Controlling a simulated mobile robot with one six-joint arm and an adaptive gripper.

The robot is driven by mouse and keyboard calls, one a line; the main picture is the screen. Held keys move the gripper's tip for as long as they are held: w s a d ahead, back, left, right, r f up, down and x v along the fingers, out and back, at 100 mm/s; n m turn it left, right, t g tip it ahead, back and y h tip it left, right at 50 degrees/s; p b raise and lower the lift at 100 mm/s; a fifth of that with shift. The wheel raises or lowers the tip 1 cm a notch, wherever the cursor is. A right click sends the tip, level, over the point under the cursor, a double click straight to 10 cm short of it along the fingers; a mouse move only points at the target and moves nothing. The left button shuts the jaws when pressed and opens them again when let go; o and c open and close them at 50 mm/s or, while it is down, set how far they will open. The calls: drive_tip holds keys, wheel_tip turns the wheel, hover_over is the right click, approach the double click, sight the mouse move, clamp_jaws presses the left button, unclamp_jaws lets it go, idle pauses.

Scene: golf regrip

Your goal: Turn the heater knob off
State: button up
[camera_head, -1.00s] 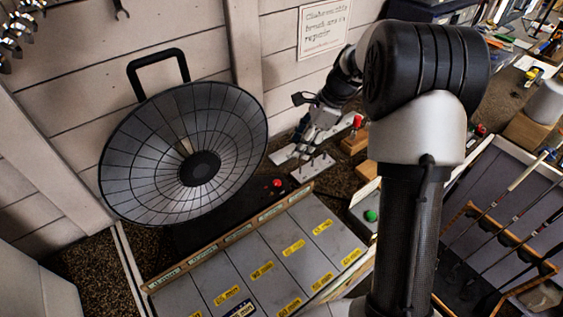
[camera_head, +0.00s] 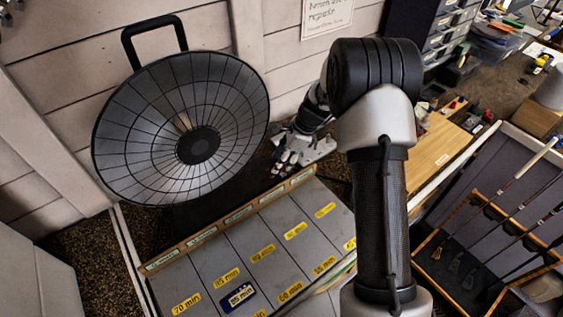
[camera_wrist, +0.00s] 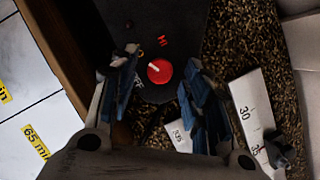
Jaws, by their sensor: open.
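The heater (camera_head: 235,118) has a round wire-grid dish with a black handle and stands at the left in the head view. Its dark base (camera_head: 200,212) lies below the dish. The round red knob (camera_wrist: 160,71) sits on the dark base in the wrist view, with a white pointer line tilted toward the upper left and small red marks beside it. My gripper (camera_wrist: 161,64) is open, with one blue-padded finger on each side of the knob in that view. I cannot tell whether the fingers touch it. In the head view my gripper (camera_head: 290,150) hides most of the knob.
A grey panel with yellow minute labels (camera_head: 263,253) lies in front of the heater, with a wooden strip (camera_head: 225,223) between. Golf clubs (camera_head: 485,225) stand in a rack at right.

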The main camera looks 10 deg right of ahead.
drive_tip(key=shift+a+f, duration=0.1)
drive_tip(key=shift+f, duration=0.1)
clamp_jaws()
idle(0.5)
drive_tip(key=shift+w+r+n, duration=0.1)
drive_tip(key=shift+n, duration=0.2)
drive_tip(key=shift+n+g+p, duration=0.5)
drive_tip(key=shift+n+p, duration=0.2)
drive_tip(key=shift+n, duration=0.2)
drive_tip(key=n, duration=0.1)
drive_tip(key=n+g+p, duration=0.1)
drive_tip(key=n, duration=0.1)
drive_tip(key=shift+w+n, duration=0.2)
drive_tip(key=shift+n, duration=0.1)
drive_tip(key=n+g, duration=0.1)
drive_tip(key=n, duration=0.2)
drive_tip(key=n+g, duration=0.1)
drive_tip(key=n, duration=0.1)
drive_tip(key=shift+w+a+n+h, duration=0.15)
drive_tip(key=shift+n+h, duration=0.25)
drive_tip(key=shift+g, duration=0.3)
